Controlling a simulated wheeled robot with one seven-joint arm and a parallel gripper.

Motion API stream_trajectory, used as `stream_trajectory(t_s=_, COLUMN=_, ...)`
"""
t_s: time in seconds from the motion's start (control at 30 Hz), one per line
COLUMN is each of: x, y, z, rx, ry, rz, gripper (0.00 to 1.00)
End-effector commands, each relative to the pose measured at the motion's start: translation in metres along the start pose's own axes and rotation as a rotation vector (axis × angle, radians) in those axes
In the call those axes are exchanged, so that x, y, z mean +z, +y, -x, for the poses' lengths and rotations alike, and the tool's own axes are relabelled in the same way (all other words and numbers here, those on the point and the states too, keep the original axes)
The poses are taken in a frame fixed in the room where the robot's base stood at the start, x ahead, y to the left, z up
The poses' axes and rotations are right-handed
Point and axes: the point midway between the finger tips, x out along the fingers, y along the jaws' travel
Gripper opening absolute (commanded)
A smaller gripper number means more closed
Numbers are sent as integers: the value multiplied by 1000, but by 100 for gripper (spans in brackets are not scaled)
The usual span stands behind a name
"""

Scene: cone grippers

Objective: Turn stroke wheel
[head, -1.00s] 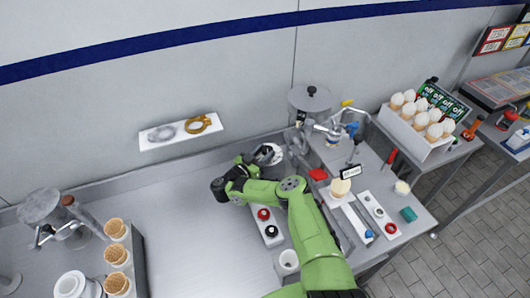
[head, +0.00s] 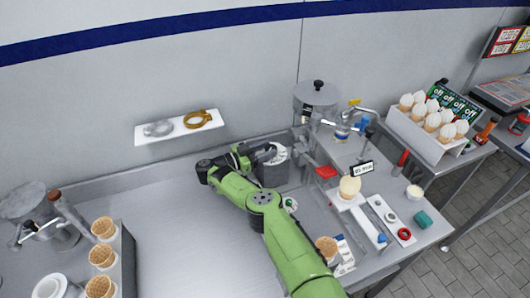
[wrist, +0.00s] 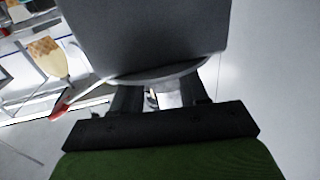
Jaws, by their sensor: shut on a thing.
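The stroke wheel looks like a pale round part (head: 278,153) at the side of a grey block near the middle of the steel counter; the wheel's marks are too small to read. My gripper (head: 262,155) is at its left, touching it, with the arm reaching in from the lower right. In the wrist view a thin grey disc rim (wrist: 165,78) lies at the dark fingers of my gripper (wrist: 158,95), which are shut on it. A large grey block (wrist: 140,40) fills the space beyond and hides most of the disc.
A steel hopper with a lid (head: 315,98) and a tap stand just behind to the right. A cone holder with a cone (head: 326,248) is close right of my arm. A white shelf (head: 180,126) hangs on the wall. The counter to the left (head: 180,220) is clear.

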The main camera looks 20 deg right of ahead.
Motion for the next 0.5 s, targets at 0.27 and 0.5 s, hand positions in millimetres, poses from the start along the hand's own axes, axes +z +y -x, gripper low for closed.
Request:
stream_trajectory(t_s=0.27, x=3, y=1, z=0, rx=1, ry=-2, rz=6, gripper=51)
stream_trajectory(t_s=0.5, x=1, y=0, z=0, rx=0, ry=-1, rz=3, gripper=69)
